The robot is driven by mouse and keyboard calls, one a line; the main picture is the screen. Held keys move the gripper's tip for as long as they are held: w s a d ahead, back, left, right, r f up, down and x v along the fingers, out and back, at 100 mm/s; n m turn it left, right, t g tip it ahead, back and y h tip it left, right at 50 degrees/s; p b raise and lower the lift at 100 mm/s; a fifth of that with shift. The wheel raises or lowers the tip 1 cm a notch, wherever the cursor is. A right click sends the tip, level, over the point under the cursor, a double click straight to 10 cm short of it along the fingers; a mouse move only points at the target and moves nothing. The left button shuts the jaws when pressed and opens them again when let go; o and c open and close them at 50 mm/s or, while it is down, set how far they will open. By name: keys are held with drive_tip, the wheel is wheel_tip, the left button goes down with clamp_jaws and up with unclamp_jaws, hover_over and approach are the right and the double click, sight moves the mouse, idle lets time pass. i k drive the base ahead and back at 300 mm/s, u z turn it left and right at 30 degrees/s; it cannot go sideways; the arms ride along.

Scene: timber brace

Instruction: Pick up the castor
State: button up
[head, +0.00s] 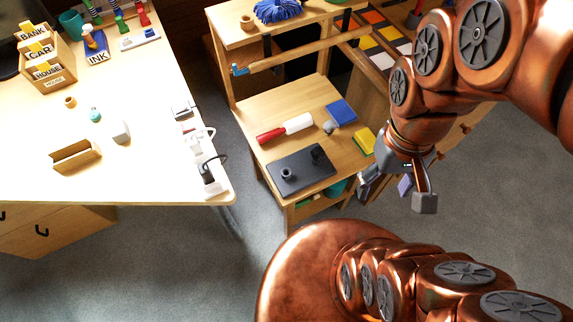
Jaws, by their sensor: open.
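No castor shows clearly enough for me to name it with certainty. A small grey, rounded piece (329,127) lies on the wooden cart's top, beside a blue block; it is too small to identify surely. My gripper (398,192) hangs to the right of the cart, pointing down, with its two grey fingers spread apart.
The wooden cart (262,148) carries a dark plate (300,176) with knobs, a red-and-white roller (285,129), a blue block (341,112) and a yellow block (363,141). A timber bar (310,49) spans above. A desk (130,180) stands left. Grey floor (480,190) is clear at right.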

sight(329, 127)
drive_tip(key=k, duration=0.95)
drive_tip(key=u, duration=0.95)
drive_tip(key=i, duration=0.9)
drive_tip(key=z, duration=0.1)
